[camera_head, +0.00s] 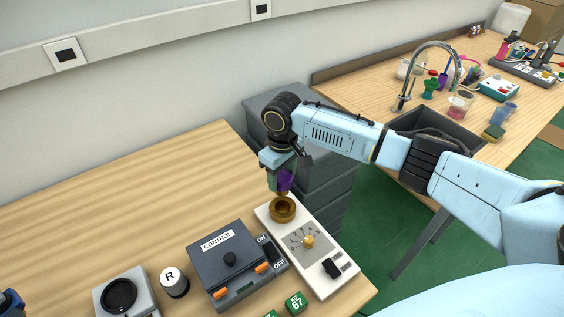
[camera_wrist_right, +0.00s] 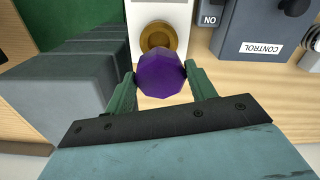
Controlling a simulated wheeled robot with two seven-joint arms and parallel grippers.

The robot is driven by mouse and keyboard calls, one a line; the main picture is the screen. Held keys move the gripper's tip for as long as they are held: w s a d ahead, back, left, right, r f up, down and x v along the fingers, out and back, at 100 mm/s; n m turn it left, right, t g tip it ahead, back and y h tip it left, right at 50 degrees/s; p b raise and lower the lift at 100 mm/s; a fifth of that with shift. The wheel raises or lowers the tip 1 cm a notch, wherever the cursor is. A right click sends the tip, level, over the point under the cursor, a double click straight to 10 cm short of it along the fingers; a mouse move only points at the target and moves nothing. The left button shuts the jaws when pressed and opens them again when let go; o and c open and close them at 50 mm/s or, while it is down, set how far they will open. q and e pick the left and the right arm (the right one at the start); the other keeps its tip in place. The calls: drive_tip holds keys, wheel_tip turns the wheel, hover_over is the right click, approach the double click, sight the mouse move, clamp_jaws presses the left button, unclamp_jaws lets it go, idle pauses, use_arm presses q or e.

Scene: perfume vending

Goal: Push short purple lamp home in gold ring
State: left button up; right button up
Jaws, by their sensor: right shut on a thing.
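The short purple lamp (camera_head: 285,180) is held in my right gripper (camera_head: 281,183), above the gold ring. In the right wrist view the lamp (camera_wrist_right: 160,73) sits between the two green fingers of the right gripper (camera_wrist_right: 161,80), which are shut on it. The gold ring (camera_head: 283,209) is at the far end of a white panel (camera_head: 320,276). The ring also shows in the right wrist view (camera_wrist_right: 158,34), partly hidden behind the lamp. The lamp looks apart from the ring. A dark blue part of my left arm shows at the lower left edge; its gripper is not visible.
A grey control box (camera_head: 232,264) with ON and OFF marks stands left of the panel. A white cylinder marked R (camera_head: 174,282) and a grey box with a round black part (camera_head: 125,298) are further left. Green blocks (camera_head: 295,303) lie in front. The wooden table is clear behind.

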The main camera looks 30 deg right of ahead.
drive_tip(key=shift+d+f, duration=0.1)
drive_tip(key=shift+f, duration=0.15)
wheel_tip(320, 180, down, 5)
drive_tip(key=b, duration=0.6)
drive_tip(key=shift+r, duration=0.1)
drive_tip(key=shift+f+b, duration=0.25)
drive_tip(key=shift+b, duration=0.05)
drive_tip(key=shift+f, duration=0.45)
drive_tip(key=shift+p, duration=1.4)
drive_tip(key=shift+f+b, duration=0.35)
drive_tip(key=shift+f, duration=1.05)
idle(1.4)
drive_tip(key=shift+f, duration=0.2)
idle(0.8)
drive_tip(key=o, duration=0.9)
